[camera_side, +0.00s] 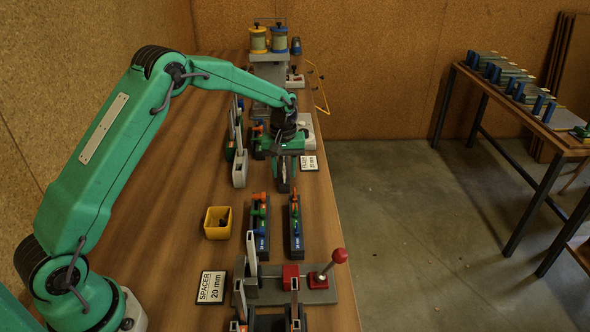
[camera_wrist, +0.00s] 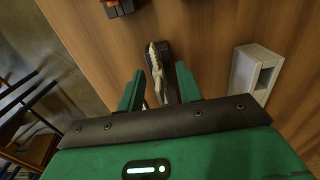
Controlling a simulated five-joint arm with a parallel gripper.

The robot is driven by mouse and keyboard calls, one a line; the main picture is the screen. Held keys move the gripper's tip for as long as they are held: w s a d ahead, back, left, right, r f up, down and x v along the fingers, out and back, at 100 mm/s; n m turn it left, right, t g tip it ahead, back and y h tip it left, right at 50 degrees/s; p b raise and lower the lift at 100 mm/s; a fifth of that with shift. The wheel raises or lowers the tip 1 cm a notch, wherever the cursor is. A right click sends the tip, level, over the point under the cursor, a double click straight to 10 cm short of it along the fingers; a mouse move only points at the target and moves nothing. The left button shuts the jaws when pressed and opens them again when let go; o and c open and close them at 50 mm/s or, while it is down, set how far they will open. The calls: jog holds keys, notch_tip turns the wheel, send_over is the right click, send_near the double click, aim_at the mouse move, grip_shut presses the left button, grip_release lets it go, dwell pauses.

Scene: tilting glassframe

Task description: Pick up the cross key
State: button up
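My gripper (camera_side: 285,164) points down over the table, near the white FILLET card. In the wrist view its two green fingers (camera_wrist: 158,70) are apart. A narrow dark piece with a pale metallic part (camera_wrist: 157,62) shows in the gap, with no visible contact on either finger. It may be the cross key, but I cannot tell for sure. In the side view a dark upright piece (camera_side: 283,182) shows just under my gripper. I cannot tell whether it is between the fingertips or below them.
A grey block with an opening (camera_wrist: 254,72) stands right of the fingers in the wrist view. Two dark racks (camera_side: 296,228) with coloured parts, a yellow bin (camera_side: 218,223) and a red-knobbed lever fixture (camera_side: 318,279) stand nearer the front. Bare wood lies around the bin.

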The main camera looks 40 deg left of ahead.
aim_at(285, 169)
grip_shut()
jog(key=shift+r, duration=0.15)
jog(key=shift+r, duration=0.45)
jog(key=r, duration=0.3)
jog(key=shift+d+r, duration=0.2)
jog(key=s+d+r, duration=0.5)
jog(key=d+r, duration=0.1)
jog(key=d, duration=0.4)
jog(key=shift+r, duration=0.25)
jog(key=shift+d, duration=0.1)
